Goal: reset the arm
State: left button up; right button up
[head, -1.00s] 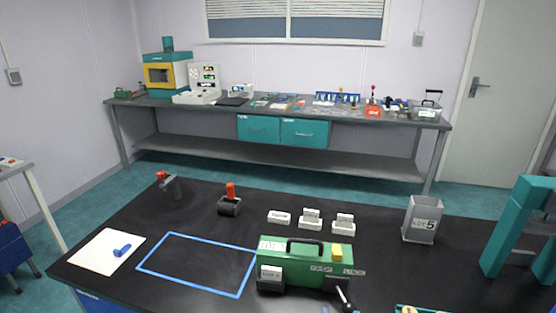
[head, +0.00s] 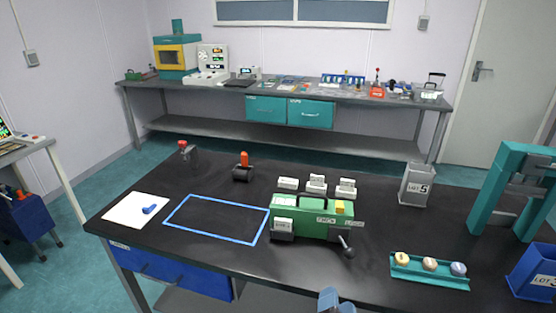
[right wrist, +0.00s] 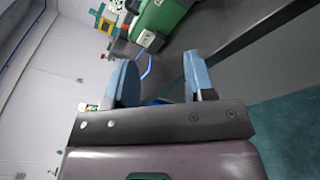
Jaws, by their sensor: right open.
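My right gripper (head: 336,300) shows at the bottom edge of the head view, in front of the black table's near edge, only its blue-grey tip part in frame. In the right wrist view the same gripper (right wrist: 160,82) is open, its two blue fingers apart with nothing between them. The green machine (head: 312,222) with a black handle and a lever stands on the table beyond it, apart from the gripper. It also shows at the top of the right wrist view (right wrist: 166,14). My left gripper is not in view.
The black table (head: 180,245) carries a blue taped outline (head: 190,231), a white sheet (head: 136,210), a teal tray (head: 430,279) of round samples, a grey LOT 5 bin (head: 416,185), and a teal frame (head: 510,190). A blue bin (head: 535,272) is at the right. Floor shows left of the table.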

jog(key=s+d+f+m+g+y, duration=0.1)
jog(key=s+d+f+m+g, duration=0.1)
jog(key=s+d+f+m, duration=0.3)
jog(key=s+d+f+m+g, duration=0.3)
jog(key=d+f+m, duration=0.8)
jog(key=m, duration=0.8)
jog(key=s+f, duration=0.1)
jog(key=s, duration=0.1)
jog(key=shift+s+y, duration=0.4)
